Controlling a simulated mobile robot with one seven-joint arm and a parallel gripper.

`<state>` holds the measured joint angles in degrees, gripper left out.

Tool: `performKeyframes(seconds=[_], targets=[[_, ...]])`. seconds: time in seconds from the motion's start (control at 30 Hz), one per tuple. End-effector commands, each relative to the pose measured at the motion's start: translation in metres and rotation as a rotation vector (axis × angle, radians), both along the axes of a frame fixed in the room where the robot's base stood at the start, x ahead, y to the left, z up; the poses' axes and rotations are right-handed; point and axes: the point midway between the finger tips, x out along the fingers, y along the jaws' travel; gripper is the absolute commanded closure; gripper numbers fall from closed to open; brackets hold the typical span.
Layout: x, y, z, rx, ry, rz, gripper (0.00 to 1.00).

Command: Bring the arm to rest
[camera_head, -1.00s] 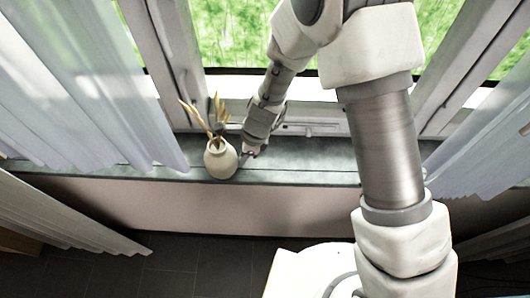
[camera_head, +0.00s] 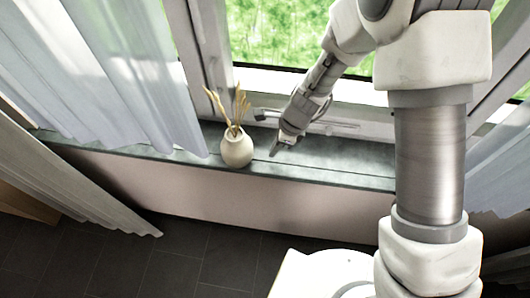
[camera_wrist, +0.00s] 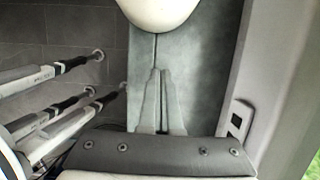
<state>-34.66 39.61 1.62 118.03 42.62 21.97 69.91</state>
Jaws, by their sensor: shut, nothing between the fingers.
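My gripper (camera_head: 274,152) is on my arm, which reaches out over the grey windowsill (camera_head: 340,157). It hangs just right of a round cream vase (camera_head: 237,149) with dry stalks, with a small gap between them. In the wrist view the two fingers (camera_wrist: 159,72) lie together with nothing between them. The vase's rounded side (camera_wrist: 160,12) shows at the top edge of that view, beyond the fingertips. The vase stands upright on the sill.
A window frame with a handle (camera_head: 262,115) rises behind the sill. Pale curtains (camera_head: 125,75) hang at the left and right. Below is dark tiled floor (camera_head: 195,262). In the wrist view, several pale rods with dark bands (camera_wrist: 60,68) show at the left.

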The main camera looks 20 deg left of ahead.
Motion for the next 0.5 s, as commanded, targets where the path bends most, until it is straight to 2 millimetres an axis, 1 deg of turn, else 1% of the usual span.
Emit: performKeyframes(seconds=[0.03,0.2,0.33,0.5], targets=[[0.001,-0.002,0.015,0.002,-0.004,0.001,1.0],[0.004,-0.012,0.047,0.001,-0.003,-0.001,1.0],[0.005,-0.017,0.064,0.0,-0.001,0.0,1.0],[0.005,-0.021,0.074,0.0,0.001,0.0,1.0]])
